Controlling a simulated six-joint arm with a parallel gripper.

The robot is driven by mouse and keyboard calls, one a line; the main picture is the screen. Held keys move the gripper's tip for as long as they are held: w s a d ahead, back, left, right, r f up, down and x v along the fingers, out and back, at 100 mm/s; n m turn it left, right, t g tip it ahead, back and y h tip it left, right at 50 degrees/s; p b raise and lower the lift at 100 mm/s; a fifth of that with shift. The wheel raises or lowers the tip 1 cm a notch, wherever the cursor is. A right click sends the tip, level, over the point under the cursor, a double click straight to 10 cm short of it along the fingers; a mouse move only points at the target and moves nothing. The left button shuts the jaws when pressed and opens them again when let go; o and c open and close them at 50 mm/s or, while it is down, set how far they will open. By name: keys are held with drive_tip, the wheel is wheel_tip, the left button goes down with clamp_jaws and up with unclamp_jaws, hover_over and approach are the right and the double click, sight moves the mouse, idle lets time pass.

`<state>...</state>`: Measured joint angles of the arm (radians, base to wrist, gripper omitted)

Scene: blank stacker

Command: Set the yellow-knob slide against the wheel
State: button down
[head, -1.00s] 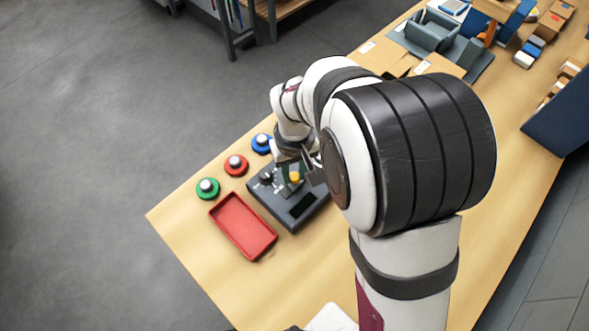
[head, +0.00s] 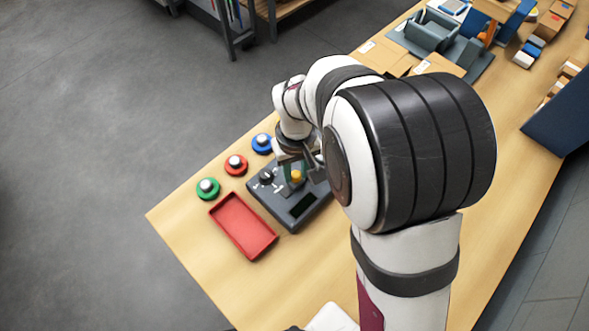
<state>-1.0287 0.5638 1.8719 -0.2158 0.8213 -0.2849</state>
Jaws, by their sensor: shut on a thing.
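A dark grey control box (head: 262,199) stands on the wooden table, with a yellow knob (head: 297,176) on its top. A black round dial (head: 267,177) with a pale mark, perhaps the wheel, sits on the box left of the yellow knob, with a gap between them. My gripper (head: 296,169) points down over the box and is shut on the yellow knob. The slide's track and part of the fingers are hidden by my arm and wrist.
Green (head: 208,188), red (head: 236,165) and blue (head: 262,143) round buttons stand in a row left of the box. An empty red tray (head: 243,226) lies at its lower left. Cartons (head: 379,56) and a grey fixture (head: 434,33) stand farther back. The table's front left is bare.

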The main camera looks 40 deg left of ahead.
drive_tip(key=shift+w, duration=1.6)
drive_tip(key=c, duration=0.6)
unclamp_jaws()
wheel_tip(320, 180, up, 16)
drive_tip(key=shift+f, duration=0.1)
